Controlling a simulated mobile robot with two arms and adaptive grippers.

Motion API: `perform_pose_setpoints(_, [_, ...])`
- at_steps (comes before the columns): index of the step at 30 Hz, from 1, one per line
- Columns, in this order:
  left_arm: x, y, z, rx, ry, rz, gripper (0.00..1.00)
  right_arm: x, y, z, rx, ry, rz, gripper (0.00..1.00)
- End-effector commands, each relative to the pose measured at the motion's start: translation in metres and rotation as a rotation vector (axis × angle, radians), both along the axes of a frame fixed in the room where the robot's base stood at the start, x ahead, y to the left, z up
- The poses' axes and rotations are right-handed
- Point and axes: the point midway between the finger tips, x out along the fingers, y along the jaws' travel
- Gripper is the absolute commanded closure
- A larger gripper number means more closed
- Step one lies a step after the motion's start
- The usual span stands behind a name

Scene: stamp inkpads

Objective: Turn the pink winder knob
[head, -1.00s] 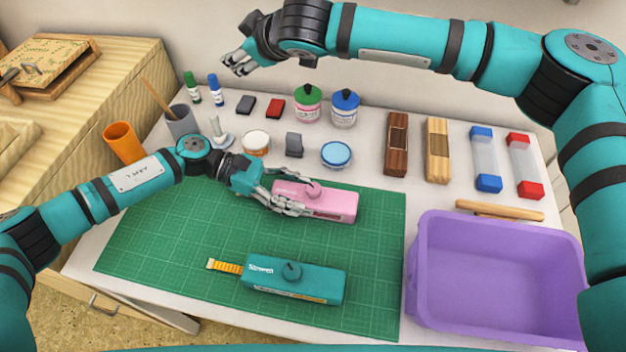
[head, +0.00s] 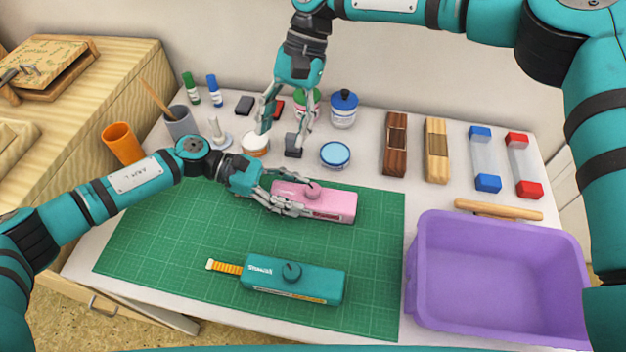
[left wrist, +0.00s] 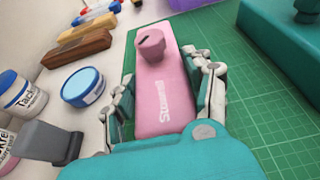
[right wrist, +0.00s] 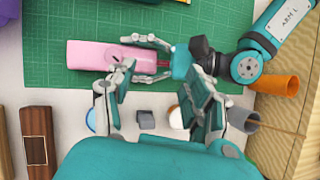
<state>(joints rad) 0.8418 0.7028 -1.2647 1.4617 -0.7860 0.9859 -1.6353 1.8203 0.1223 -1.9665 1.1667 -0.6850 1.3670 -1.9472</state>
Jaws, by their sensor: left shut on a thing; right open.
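The pink device (head: 335,207) lies on the green cutting mat (head: 180,245). Its pink winder knob (head: 312,188) stands on its top face; in the left wrist view the knob (left wrist: 150,45) shows a dark slot or mark. My left gripper (head: 285,195) is shut on the left end of the pink device, one finger on each side, as the left wrist view (left wrist: 165,95) shows. My right gripper (head: 285,135) is open and empty, pointing down above the small items behind the mat. In the right wrist view the pink device (right wrist: 85,57) lies beyond its open fingers.
A teal device (head: 310,280) with a yellow tape end lies nearer on the mat. A purple bin (head: 500,270) stands at right. Jars, a blue-lidded tin (head: 335,155), a grey block (head: 293,145) and wooden blocks line the back.

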Motion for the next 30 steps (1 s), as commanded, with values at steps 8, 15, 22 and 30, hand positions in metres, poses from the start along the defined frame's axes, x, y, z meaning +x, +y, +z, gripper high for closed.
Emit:
perform_pose_setpoints(8, [0.000, 0.000, -0.001, 0.001, 0.000, 0.000, 0.83, 0.006, -0.054, -0.009, -0.152, -0.051, 0.270, 0.47])
perform_pose_setpoints(15, [0.000, 0.000, -0.001, 0.001, 0.000, 0.000, 0.83, -0.009, -0.054, -0.043, -0.155, -0.048, 0.278, 0.47])
perform_pose_setpoints(22, [0.000, 0.000, -0.001, 0.001, 0.000, 0.000, 0.83, -0.027, -0.052, -0.085, -0.153, -0.049, 0.276, 0.47])
perform_pose_setpoints(30, [0.000, 0.000, -0.001, 0.001, 0.000, 0.000, 0.83, -0.038, -0.050, -0.113, -0.151, -0.050, 0.274, 0.47])
